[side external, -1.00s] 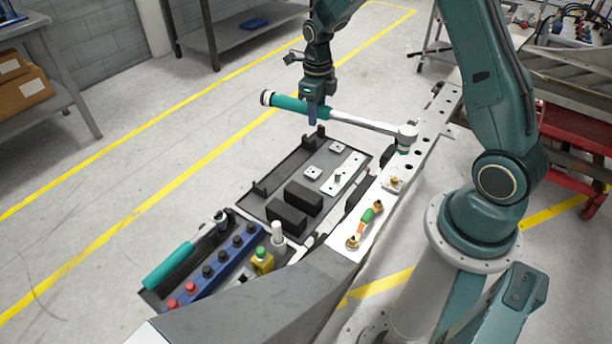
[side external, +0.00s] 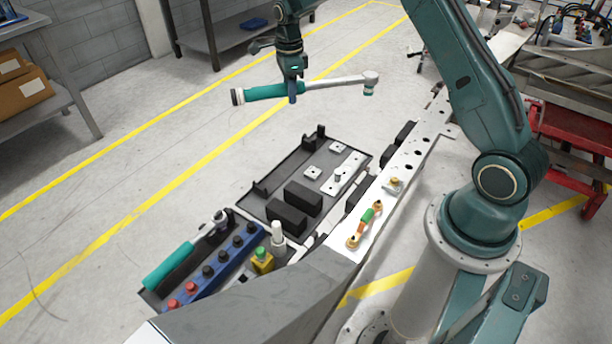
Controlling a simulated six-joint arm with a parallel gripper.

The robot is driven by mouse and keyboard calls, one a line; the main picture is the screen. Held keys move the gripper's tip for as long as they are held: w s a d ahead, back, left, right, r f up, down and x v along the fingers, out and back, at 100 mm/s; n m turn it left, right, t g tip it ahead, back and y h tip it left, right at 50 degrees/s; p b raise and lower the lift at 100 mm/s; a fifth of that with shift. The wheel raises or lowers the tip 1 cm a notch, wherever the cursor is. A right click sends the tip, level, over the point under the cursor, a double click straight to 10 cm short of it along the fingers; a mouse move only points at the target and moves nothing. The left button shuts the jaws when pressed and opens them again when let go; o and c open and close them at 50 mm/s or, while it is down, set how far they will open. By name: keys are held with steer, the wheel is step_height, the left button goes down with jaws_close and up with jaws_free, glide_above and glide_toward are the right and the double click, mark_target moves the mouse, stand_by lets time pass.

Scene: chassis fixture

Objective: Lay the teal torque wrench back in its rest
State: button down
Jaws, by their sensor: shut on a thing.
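The teal torque wrench (side external: 335,82) has a teal handle, a dark end cap at the left and a silver shaft with a ratchet head at the right. My gripper (side external: 292,97) is shut on its teal handle and holds it in the air, roughly level, beyond the dark tray. A dark tray (side external: 283,168) has upright black posts at its far corner (side external: 320,134) and left edge (side external: 260,190); these look like the wrench's rest, and nothing lies across them.
Two black blocks (side external: 303,198) and small silver plates (side external: 312,173) sit on the dark tray. A second teal-handled tool (side external: 170,265) lies in a bin at lower left, beside a blue strip with knobs (side external: 222,260). A perforated metal rail (side external: 415,150) runs along the right.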

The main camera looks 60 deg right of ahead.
steer(key=w+d+n, duration=0.1)
steer(key=w+n, duration=0.6)
steer(key=n, duration=0.1)
step_height(320, 180, down, 23)
steer(key=shift+w+d+f, duration=0.15)
steer(key=shift+w+d, duration=0.05)
steer(key=shift+f, duration=0.2)
stand_by(0.3)
steer(key=shift+f, duration=4.15)
